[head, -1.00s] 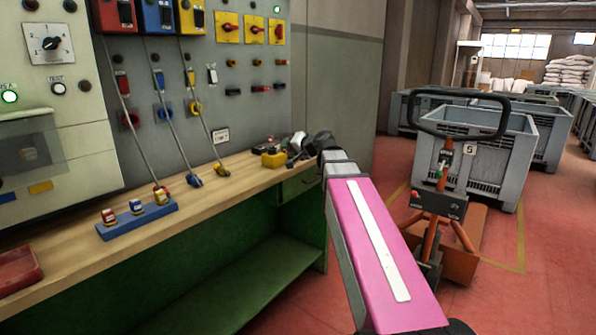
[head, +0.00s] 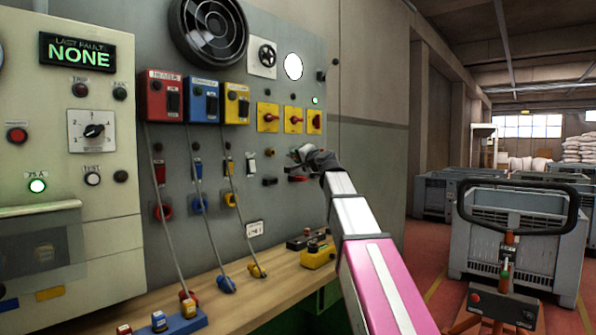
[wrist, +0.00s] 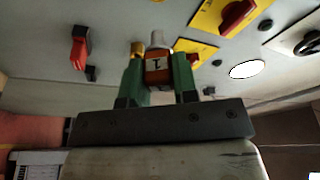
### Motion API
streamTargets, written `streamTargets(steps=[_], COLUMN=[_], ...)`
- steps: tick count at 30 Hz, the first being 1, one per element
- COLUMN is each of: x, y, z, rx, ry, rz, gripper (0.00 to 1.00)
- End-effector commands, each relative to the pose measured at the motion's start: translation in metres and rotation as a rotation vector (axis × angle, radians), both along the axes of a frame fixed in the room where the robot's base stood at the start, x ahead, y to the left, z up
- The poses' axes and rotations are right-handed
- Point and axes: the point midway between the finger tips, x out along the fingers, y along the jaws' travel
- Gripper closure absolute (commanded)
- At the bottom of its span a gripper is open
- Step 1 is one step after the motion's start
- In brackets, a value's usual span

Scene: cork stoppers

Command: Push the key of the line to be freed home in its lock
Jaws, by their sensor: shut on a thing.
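My gripper (head: 306,158) is raised in front of the grey panel (head: 290,95), near the lower row of switches. In the wrist view my gripper (wrist: 158,66) has its green fingers shut on a small orange-brown key (wrist: 157,78) with a white face marked with a dark "1". A pale grey tip of it points toward the panel. Whether it touches a lock cannot be told. Yellow plates with red knobs (head: 293,118) sit above my gripper. Red, blue and yellow boxes (head: 202,101) with hanging leads are to the left.
The wooden bench (head: 240,300) runs below the panel. A yellow block (head: 318,257) with dark parts lies on it. A blue stand (head: 188,325) with small coloured pieces is at the front left. A pallet truck (head: 505,300) and grey crates (head: 515,235) stand at right.

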Motion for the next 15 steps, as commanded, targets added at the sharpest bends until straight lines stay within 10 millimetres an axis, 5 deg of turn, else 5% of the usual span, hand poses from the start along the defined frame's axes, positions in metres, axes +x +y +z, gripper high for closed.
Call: streamTargets(steps=[15], x=[0.013], y=[0.012], z=[0.005], rx=[0.007], ry=[-0.006], rz=[-0.003], gripper=[0.96])
